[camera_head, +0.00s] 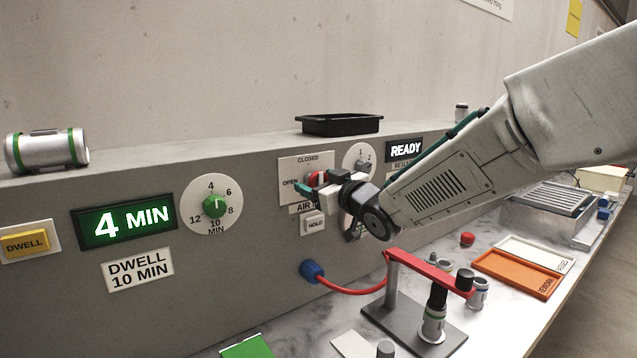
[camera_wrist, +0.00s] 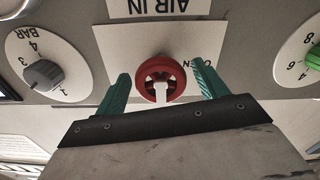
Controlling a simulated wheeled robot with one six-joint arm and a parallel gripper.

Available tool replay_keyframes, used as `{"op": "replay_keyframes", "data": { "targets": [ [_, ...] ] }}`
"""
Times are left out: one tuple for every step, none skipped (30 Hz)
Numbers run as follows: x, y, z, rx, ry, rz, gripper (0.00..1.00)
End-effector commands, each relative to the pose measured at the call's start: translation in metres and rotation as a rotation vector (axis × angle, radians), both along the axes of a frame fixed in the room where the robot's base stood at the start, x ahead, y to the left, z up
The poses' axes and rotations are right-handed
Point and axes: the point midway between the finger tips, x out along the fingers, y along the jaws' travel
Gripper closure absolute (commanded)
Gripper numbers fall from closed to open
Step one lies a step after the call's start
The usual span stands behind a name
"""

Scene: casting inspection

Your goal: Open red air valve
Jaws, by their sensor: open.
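The red air valve (camera_head: 313,177) is a round knob on a white plate marked CLOSED at the top and OPEN at the left, on the grey panel front. In the wrist view, which is upside down, the red valve (camera_wrist: 160,72) shows a white pointer directed down the picture, away from the AIR IN label and toward the panel's top. My gripper (camera_head: 318,185) is at the valve, partly covering it in the head view. Its teal fingers (camera_wrist: 161,70) are open, one on each side of the knob, with gaps visible. The CLOSED mark is hidden in the wrist view.
A grey pressure dial (camera_wrist: 43,74) and a green timer knob (camera_head: 215,206) flank the valve. A HOLD button (camera_head: 314,224) sits below it. A black tray (camera_head: 340,124) stands on the panel top. A red hose (camera_head: 350,291) and a fixture (camera_head: 410,325) occupy the bench below.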

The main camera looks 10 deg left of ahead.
Motion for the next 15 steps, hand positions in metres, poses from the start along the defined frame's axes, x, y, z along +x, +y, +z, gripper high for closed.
{"op": "replay_keyframes", "data": {
  "targets": [
    [0.0017,0.0021,-0.0006,0.000,0.000,0.001,0.28],
    [0.0023,0.0028,-0.0005,0.000,0.000,0.001,0.28],
    [0.0029,0.0034,-0.0002,0.000,0.000,0.001,0.28],
    [0.0031,0.0035,-0.0001,0.000,0.000,0.000,0.28],
    [0.0031,0.0035,-0.0001,0.000,0.000,0.000,0.28],
    [0.0031,0.0035,0.0000,0.000,0.000,0.000,0.28],
    [0.0031,0.0035,0.0000,0.000,0.000,0.000,0.28],
    [0.0030,0.0034,-0.0001,0.000,0.000,0.000,0.28],
    [0.0029,0.0033,-0.0001,0.000,0.000,0.000,0.28],
    [0.0029,0.0033,-0.0001,0.000,0.000,0.000,0.34],
    [0.0030,0.0032,0.0000,0.000,0.000,0.000,0.42],
    [0.0029,0.0032,-0.0001,0.000,0.000,0.000,0.53],
    [0.0029,0.0032,0.0000,0.000,0.000,0.000,0.62],
    [0.0029,0.0032,-0.0002,0.000,0.000,0.000,0.70],
    [0.0029,0.0031,-0.0001,0.000,0.000,0.000,0.73]
  ]
}}
